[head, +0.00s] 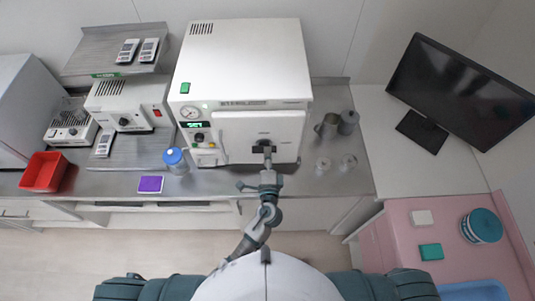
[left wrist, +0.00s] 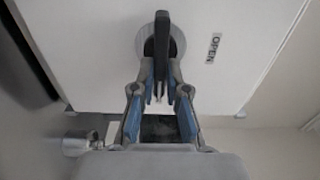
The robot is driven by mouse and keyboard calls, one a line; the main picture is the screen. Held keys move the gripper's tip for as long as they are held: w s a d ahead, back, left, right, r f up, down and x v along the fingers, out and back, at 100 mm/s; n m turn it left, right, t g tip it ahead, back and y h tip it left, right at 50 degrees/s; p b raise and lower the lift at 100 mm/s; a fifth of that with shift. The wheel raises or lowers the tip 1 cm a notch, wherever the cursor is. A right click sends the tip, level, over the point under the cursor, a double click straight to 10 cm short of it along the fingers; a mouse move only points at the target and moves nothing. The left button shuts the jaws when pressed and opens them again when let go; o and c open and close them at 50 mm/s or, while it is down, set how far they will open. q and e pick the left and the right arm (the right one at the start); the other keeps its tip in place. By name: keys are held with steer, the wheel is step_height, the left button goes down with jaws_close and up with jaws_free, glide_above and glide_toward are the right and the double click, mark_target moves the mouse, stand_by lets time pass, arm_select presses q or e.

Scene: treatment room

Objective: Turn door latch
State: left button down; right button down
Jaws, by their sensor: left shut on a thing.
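The door latch (head: 264,144) is on the front of the white sterilizer's door (head: 245,135), which looks closed. In the left wrist view the latch is a dark handle (left wrist: 162,35) on a round grey knob, standing upright in the picture. My left gripper (head: 267,161) reaches up to it from the front. In the left wrist view its blue-padded fingers (left wrist: 160,80) are shut on the lower end of the handle. The fingers hide part of that end. An OPEN label (left wrist: 213,48) is on the door, right of the knob. My right gripper is not in view.
A red bin (head: 44,171) is far left; a pink cart (head: 400,240) is front right.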

arm_select(q)
steer(key=shift+f, duration=0.25)
steer(key=c, duration=1.2)
jaws_free()
steer(key=shift+d, duration=0.1)
steer(key=shift+d+r, duration=0.1)
steer(key=s, duration=1.2)
